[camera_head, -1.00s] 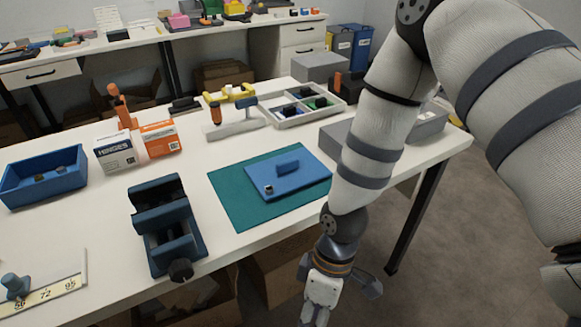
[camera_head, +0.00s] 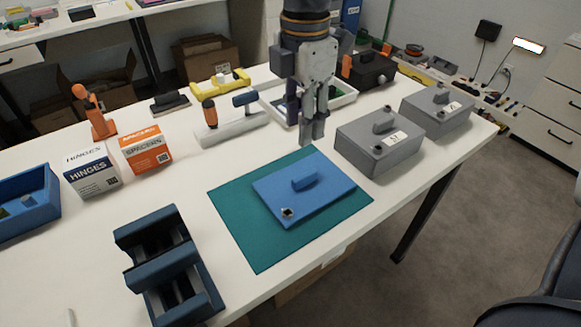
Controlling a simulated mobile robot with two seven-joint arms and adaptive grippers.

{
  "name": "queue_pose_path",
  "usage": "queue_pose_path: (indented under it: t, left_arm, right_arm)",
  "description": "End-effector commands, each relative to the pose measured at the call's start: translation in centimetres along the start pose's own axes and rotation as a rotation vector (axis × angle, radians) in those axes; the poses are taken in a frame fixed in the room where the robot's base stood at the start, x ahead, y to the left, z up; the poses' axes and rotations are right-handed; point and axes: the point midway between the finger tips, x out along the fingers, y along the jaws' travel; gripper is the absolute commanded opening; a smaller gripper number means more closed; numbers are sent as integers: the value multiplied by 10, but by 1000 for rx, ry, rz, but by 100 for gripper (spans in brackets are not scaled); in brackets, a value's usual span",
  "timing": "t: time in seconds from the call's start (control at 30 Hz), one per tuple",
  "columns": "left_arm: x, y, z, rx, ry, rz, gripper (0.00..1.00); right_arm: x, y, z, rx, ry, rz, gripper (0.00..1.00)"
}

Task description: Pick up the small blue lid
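The small blue lid (camera_head: 328,193) lies flat on a teal mat (camera_head: 246,243) on the white table. It has a raised blue bar handle (camera_head: 305,178) in the middle and a small dark-and-silver piece near its front left corner. My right gripper (camera_head: 312,138) comes down from the top, pointing downward. Its fingertips appear just beyond the lid's far edge, apart from the handle, with nothing visible between them. The fingers look close together from this angle, so their opening is unclear. My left gripper is not in view.
Two grey lidded boxes (camera_head: 378,143) (camera_head: 437,110) stand right of the mat. A divided tray (camera_head: 345,97) is behind the gripper. Hinges (camera_head: 92,171) and spacers (camera_head: 146,150) cartons stand left. A dark blue vise-like block (camera_head: 168,264) is at front left.

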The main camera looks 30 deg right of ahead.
Motion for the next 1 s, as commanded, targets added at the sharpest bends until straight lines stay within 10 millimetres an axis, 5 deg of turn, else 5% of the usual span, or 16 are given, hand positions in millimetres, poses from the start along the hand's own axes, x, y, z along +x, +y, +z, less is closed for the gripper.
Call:
queue_pose_path:
  t: [0.13,0.53,0.83,1.0]
  left_arm:
    - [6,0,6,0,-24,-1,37]
    - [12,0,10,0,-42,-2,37]
    - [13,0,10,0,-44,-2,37]
    - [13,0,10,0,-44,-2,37]
  right_arm:
    - [40,-2,0,0,3,-13,35]
    - [105,-10,-1,0,2,-10,35]
    - [113,-9,-1,1,2,-1,35]
    - [113,-9,-1,1,2,-1,0]
